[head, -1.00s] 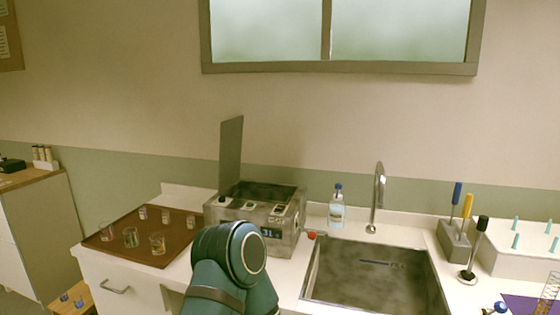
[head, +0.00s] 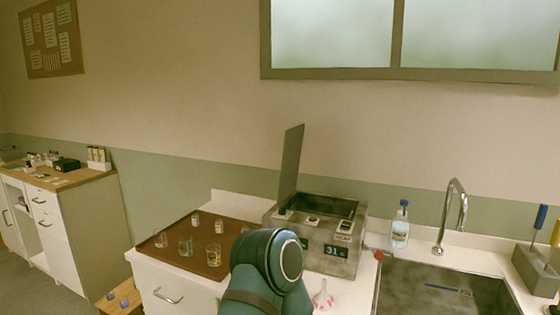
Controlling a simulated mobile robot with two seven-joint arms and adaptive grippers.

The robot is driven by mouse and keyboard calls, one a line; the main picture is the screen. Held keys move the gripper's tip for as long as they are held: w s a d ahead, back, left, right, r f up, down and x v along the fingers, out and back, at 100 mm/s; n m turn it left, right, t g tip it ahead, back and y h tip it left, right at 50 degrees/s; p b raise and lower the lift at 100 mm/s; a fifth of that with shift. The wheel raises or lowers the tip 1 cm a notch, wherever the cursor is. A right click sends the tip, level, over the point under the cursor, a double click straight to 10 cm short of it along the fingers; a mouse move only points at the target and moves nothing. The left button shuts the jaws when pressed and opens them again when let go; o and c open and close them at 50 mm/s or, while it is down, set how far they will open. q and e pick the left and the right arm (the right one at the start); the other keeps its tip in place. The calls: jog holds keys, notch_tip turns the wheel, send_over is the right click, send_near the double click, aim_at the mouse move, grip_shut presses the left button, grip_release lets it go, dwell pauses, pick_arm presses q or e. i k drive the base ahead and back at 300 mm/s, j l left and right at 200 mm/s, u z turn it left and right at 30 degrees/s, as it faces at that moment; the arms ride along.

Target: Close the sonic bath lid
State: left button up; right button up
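The sonic bath (head: 338,262) is a grey metal box on the counter with an open dark basin on top and a display reading 31. Its flat grey lid (head: 291,162) stands up nearly vertical at the left side of the basin, so the bath is open. A teal link of my own arm rises in front of the bath and hides part of its lower left front. Neither gripper shows in the head view.
A brown tray (head: 230,268) with several small glasses and jars lies left of the bath. A blue-capped bottle (head: 400,228), faucet (head: 455,212) and sink (head: 425,292) are to the right. A small pink-and-white item (head: 323,298) sits in front of the bath.

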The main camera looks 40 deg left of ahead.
aim_at(293, 136)
jog(key=j, duration=0.85)
jog(key=k+j, duration=0.1)
jog(key=j, duration=0.8)
jog(key=j+z, duration=0.1)
jog(key=j, duration=0.75)
jog(key=k+j, duration=0.15)
jog(key=j, duration=0.7)
